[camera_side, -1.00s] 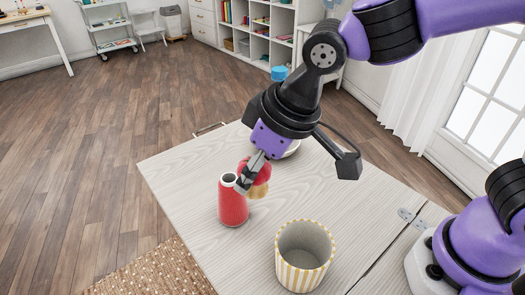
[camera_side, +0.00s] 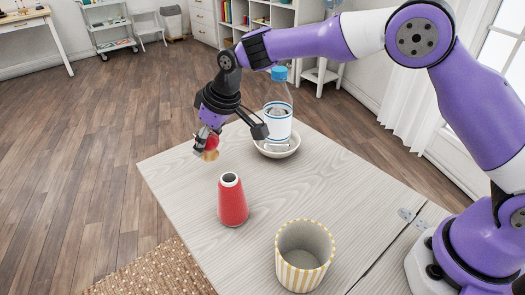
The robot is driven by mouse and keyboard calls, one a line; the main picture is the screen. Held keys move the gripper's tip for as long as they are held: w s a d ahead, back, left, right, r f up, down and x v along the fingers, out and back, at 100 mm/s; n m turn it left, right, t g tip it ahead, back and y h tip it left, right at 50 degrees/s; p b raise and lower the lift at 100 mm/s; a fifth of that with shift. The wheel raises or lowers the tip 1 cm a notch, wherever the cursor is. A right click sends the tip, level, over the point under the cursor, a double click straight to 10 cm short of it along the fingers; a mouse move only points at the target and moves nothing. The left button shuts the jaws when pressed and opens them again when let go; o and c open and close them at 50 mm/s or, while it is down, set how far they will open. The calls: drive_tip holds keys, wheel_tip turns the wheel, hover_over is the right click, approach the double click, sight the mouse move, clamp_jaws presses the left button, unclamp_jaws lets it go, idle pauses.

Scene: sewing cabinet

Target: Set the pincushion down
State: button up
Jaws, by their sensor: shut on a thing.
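The pincushion (camera_side: 211,155) is red on top with a tan lower part. My gripper (camera_side: 204,147) is shut on it, and the fingers hide part of it. In the side view both are near the table's far left edge, behind the red thread cone (camera_side: 232,203). I cannot tell whether the pincushion touches the table (camera_side: 180,178) or hangs just above it.
The red cone stands upright near the middle. A yellow-striped cup (camera_side: 303,262), open and seemingly empty, stands at the front. A clear bottle with a blue cap (camera_side: 278,122) stands in a white bowl (camera_side: 284,150) at the back right. Table left of the cone is clear.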

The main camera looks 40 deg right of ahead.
sight(212, 153)
drive_tip(key=shift+w+d+f, duration=0.55)
drive_tip(key=shift+w, duration=0.05)
drive_tip(key=shift+f, duration=1.95)
drive_tip(key=shift+f, duration=0.15)
drive_tip(key=o, duration=1.1)
drive_tip(key=shift+o, duration=0.2)
